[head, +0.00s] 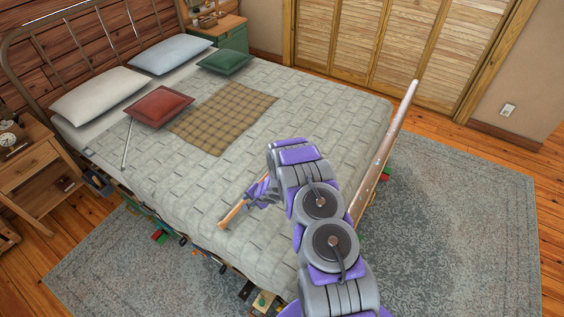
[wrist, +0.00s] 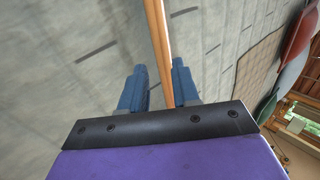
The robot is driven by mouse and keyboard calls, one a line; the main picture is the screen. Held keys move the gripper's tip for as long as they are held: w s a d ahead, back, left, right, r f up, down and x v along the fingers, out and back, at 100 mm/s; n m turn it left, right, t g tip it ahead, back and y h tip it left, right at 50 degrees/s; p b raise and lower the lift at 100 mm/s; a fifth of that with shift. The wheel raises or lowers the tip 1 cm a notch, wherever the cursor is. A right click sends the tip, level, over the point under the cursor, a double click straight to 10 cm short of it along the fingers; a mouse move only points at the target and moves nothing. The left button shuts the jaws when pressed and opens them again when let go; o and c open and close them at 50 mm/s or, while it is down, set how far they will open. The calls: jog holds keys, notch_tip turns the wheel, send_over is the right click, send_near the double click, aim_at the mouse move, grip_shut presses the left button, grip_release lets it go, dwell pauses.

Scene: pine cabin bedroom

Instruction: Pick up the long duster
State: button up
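A long wooden stick, which looks like the duster's handle (head: 233,214), slants above or on the near side of the bed in the head view. In the wrist view the same handle (wrist: 156,32) runs from the top edge down between the two blue fingers. My gripper (head: 262,190) is over the quilt at the stick's upper end. In the wrist view my gripper (wrist: 160,75) has its fingers apart, one on each side of the handle. The handle lies close to the right finger, with a gap to the left finger. No duster head can be made out.
The bed's quilt (head: 330,110) carries a plaid blanket (head: 222,118), a red pillow (head: 158,106), and a green pillow (head: 224,62). A thin pale rod (head: 127,143) lies by the red pillow. A long rail (head: 388,140) rises at the bed's right end. Rug (head: 470,220) is open at right.

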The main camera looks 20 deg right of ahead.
aim_at(244, 202)
jog(key=shift+w+a+f, duration=0.15)
jog(key=shift+w+f, duration=0.15)
jog(key=shift+f, duration=0.1)
jog(key=b+x, duration=0.1)
jog(key=x, duration=0.2)
jog(key=shift+w+a+f+b, duration=0.1)
jog(key=shift+a+f+b, duration=0.25)
jog(key=shift+a, duration=0.1)
jog(key=shift+w+a+f, duration=0.2)
jog(key=shift+w, duration=0.05)
jog(key=shift+d, duration=0.2)
jog(key=shift+c, duration=0.5)
grip_shut()
